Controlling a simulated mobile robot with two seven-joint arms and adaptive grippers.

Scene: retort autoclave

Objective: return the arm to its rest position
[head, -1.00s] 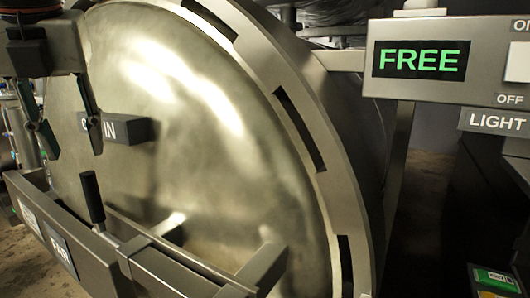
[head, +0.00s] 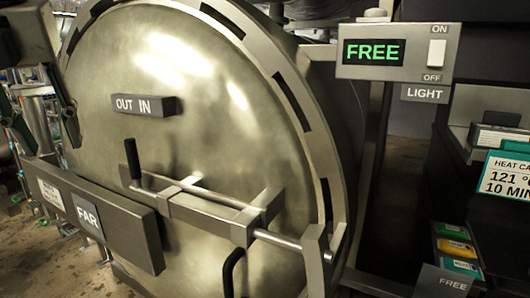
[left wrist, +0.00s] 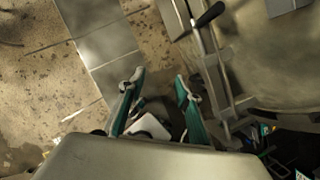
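My left gripper (head: 45,125) is at the left edge of the head view, in front of the left side of the large round steel autoclave door (head: 205,110). Its two fingers are spread apart with nothing between them. In the left wrist view the gripper (left wrist: 155,85) also shows open, its teal fingertips apart above the floor. The black-handled lever (head: 131,160) stands to the right of the gripper and apart from it. My right gripper is not in view.
A grey bar with a FAR label (head: 88,215) crosses low in front of the door. A metal latch rod (head: 275,238) runs along the door's lower part. A lit FREE display (head: 373,53) is at upper right. Green and yellow packs (head: 455,245) sit at right.

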